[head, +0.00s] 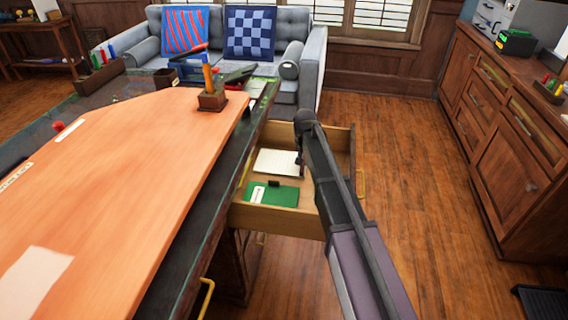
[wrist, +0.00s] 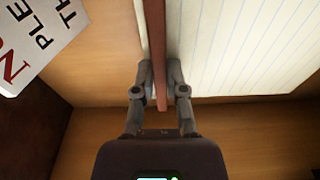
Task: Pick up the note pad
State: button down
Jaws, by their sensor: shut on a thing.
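The note pad (head: 277,162) has white lined pages and lies in the open desk drawer (head: 284,222). In the wrist view the lined page of the note pad (wrist: 240,50) fills the upper right, with a thin reddish-brown strip along its left edge. My gripper (wrist: 159,75) has its two fingers close together on either side of this strip, closed on the pad's edge. In the head view my gripper (head: 300,168) reaches down into the drawer at the pad's right side. My arm hides part of the drawer's right side.
A green item (head: 285,196) lies nearer in the drawer. A white sign (wrist: 40,38) with printed letters shows in the wrist view. The orange-topped desk (head: 120,170) adjoins the drawer at left. Wood floor (head: 405,190) lies open to the right, before the cabinets (head: 495,135).

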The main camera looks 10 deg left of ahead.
jog(key=shift+r, duration=0.2)
notch_tip(320, 180, up, 10)
jog(key=p, duration=1)
jog(key=shift+f, duration=0.2)
jog(key=shift+r, duration=0.1)
dwell(0.6)
